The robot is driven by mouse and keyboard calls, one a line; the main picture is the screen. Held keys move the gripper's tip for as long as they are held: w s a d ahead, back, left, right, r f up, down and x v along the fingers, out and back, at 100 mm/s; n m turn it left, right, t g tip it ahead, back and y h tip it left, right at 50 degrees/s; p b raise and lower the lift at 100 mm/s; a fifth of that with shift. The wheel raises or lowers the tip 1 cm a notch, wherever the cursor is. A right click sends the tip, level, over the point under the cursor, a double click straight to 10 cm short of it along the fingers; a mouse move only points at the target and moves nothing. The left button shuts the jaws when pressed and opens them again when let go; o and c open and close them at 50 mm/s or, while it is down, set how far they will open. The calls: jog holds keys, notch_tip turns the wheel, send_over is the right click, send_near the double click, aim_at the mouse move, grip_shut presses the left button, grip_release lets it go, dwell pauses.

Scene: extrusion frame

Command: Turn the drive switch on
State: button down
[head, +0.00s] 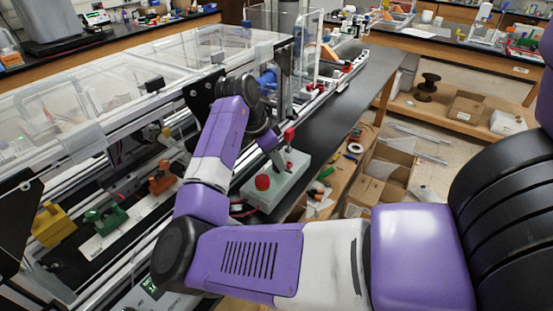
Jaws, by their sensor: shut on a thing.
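A pale grey-green control box (285,186) sits on the dark bench to the right of the extrusion frame. A round red button (262,182) stands on its near left part. My gripper (280,160) reaches down over the box's far part, tilted, with its fingertips at the box top. It is shut on what looks like the drive switch, which the fingers mostly hide. A small red-topped part (289,135) shows just beyond the fingers; I cannot tell whether it belongs to the box.
The extrusion frame with clear covers (130,80) runs along the left, close to my arm. Orange (161,180), green (106,218) and yellow (52,224) parts sit inside it. Cardboard boxes (385,170) stand lower right.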

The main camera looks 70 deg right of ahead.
jog(key=c, duration=1.1)
grip_release()
jog(key=shift+o, duration=0.2)
jog(key=b+v, duration=0.1)
jog(key=v, duration=0.6)
jog(key=shift+r, duration=0.4)
